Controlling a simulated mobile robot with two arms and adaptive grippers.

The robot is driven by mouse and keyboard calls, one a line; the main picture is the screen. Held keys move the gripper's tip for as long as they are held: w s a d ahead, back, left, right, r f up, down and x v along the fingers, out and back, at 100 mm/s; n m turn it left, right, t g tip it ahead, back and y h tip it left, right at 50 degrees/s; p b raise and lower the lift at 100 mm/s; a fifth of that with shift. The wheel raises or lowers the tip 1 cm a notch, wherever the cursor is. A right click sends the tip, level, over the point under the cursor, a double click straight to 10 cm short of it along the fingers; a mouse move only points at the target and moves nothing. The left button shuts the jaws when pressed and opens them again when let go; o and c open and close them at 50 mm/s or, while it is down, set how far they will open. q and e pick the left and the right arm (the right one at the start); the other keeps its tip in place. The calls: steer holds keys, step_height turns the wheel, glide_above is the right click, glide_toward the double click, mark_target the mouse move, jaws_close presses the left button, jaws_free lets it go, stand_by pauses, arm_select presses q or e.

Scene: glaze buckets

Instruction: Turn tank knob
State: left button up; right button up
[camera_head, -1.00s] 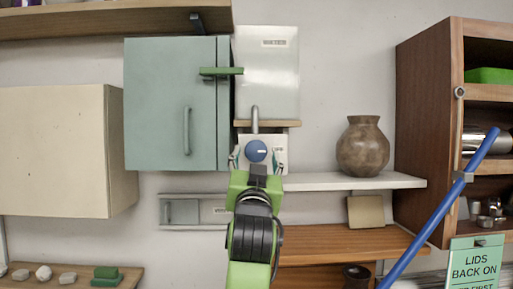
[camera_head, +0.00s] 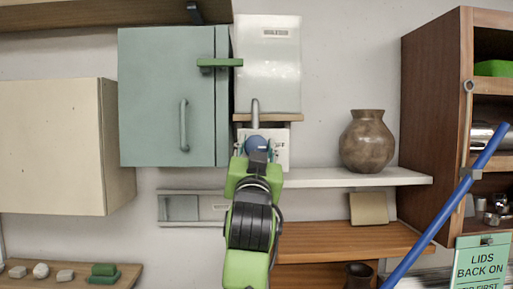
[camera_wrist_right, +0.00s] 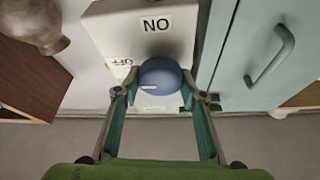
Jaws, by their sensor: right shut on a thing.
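The blue round tank knob (camera_head: 257,145) sits on a white plate (camera_head: 282,160) below the grey water tank (camera_head: 268,75). It also shows in the right wrist view (camera_wrist_right: 160,76), with a pale mark on its face and labels "NO" (camera_wrist_right: 156,24) and "OFF" (camera_wrist_right: 122,62) around it. My right gripper (camera_head: 256,150) reaches up to the knob from below. In the right wrist view its two fingers (camera_wrist_right: 158,90) are on either side of the knob, shut on it. In the head view the gripper hides the knob's lower part. My left gripper is not in view.
A grey-green cabinet (camera_head: 150,95) with a green block at its edge is left of the tank. A brown vase (camera_head: 368,141) stands on the white shelf (camera_head: 330,178) to the right. A blue pole (camera_head: 440,215) slants in front of the wooden cabinet (camera_head: 430,120).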

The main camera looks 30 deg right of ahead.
steer(key=shift+m+g+h+b, duration=0.5)
steer(key=shift+m+g, duration=0.1)
steer(key=shift+m, duration=0.9)
steer(key=o, duration=1.1)
steer(key=shift+w+d+f, duration=0.1)
steer(key=shift+w+f, duration=0.05)
steer(key=shift+w, duration=0.1)
steer(key=shift+s+r, duration=0.1)
steer(key=shift+r, duration=0.3)
step_height(320, 180, up, 9)
steer(key=shift+r, duration=0.1)
